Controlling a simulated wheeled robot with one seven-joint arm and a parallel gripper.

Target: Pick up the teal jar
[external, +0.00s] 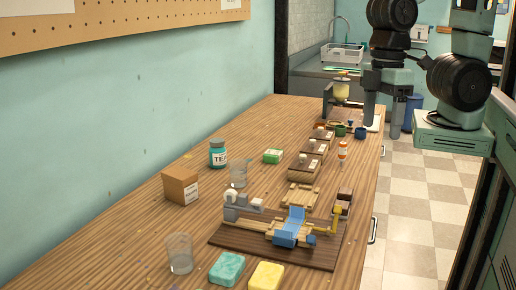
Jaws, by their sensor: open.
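The teal jar (217,155) stands upright on the wooden table near the wall. It has a dark lid and a pale label with dark letters. My gripper (384,112) hangs at the upper right, over the far right part of the table, with its fingers pointing down. It is open and well apart from the jar, to the right of it and farther back. No object shows between the fingers.
A cardboard box (181,186) and a clear glass (238,174) stand close to the jar. A wooden board with blocks (225,236) fills the front middle. Another glass (179,253) stands in front. Bare tabletop lies behind the jar.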

